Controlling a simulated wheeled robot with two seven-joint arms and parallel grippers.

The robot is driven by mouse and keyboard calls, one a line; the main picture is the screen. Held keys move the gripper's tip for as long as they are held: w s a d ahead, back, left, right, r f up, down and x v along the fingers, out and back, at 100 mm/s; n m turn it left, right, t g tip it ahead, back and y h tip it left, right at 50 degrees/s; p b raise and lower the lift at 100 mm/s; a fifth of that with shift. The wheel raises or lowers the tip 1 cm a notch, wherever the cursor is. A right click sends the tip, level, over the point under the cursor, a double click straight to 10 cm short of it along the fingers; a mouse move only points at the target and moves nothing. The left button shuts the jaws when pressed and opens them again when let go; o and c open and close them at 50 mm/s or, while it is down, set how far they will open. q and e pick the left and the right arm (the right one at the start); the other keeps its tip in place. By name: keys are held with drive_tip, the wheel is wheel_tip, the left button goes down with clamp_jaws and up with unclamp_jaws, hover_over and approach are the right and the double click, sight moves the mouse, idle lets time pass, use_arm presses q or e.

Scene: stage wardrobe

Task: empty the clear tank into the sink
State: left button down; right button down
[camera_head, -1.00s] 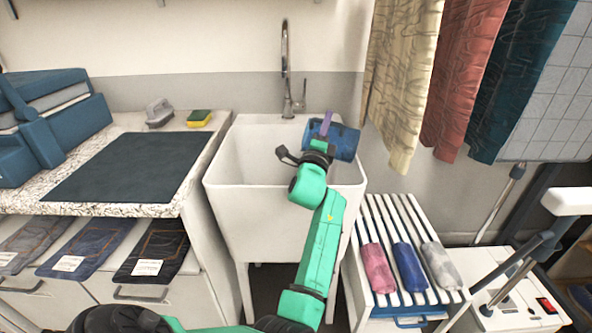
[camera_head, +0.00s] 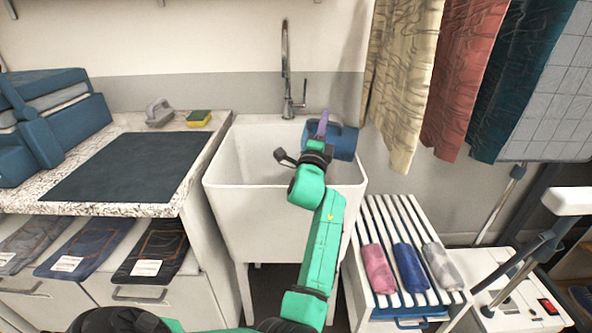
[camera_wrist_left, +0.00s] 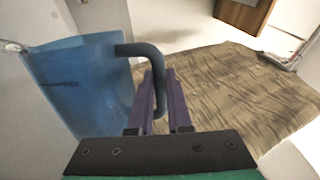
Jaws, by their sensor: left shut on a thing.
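The clear tank (camera_head: 344,142) is see-through blue and shows over the back right part of the white sink (camera_head: 238,200). It looks tipped on its side. My left gripper (camera_head: 322,127) is shut on the tank's handle, with its purple fingers partly hidden. In the left wrist view, the tank (camera_wrist_left: 75,85) is at the left, and its dark blue handle (camera_wrist_left: 150,52) runs between the purple fingers of my left gripper (camera_wrist_left: 157,92). I cannot make out any water in the tank. My right gripper is in neither view.
A chrome faucet (camera_head: 286,75) stands behind the sink. Cream cloth (camera_head: 400,80) hangs close to the tank's right. A counter with a dark mat (camera_head: 125,165), a grey brush (camera_head: 159,112) and a sponge (camera_head: 199,118) is left. A slatted rack (camera_head: 375,215) holds rolled cloths.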

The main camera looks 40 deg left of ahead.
use_arm(q)
drive_tip(key=shift+s+a+f+n+b, duration=0.15)
drive_tip(key=shift+a+n+b, duration=0.15)
drive_tip(key=shift+n, duration=0.2)
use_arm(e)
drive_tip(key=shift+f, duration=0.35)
use_arm(q)
drive_tip(key=shift+f+y, duration=0.2)
drive_tip(key=shift+y, duration=0.2)
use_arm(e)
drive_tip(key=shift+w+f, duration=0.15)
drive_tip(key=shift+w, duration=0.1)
use_arm(q)
drive_tip(key=shift+a+f+n+b, duration=0.1)
drive_tip(key=shift+a+n+b, duration=0.05)
drive_tip(key=shift+n+b, duration=0.2)
drive_tip(key=shift+f, duration=0.1)
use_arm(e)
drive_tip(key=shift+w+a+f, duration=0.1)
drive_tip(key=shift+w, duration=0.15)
use_arm(q)
drive_tip(key=shift+s+a+f+n+g, duration=0.1)
drive_tip(key=shift+f+n+g, duration=0.05)
drive_tip(key=shift+n+g, duration=0.15)
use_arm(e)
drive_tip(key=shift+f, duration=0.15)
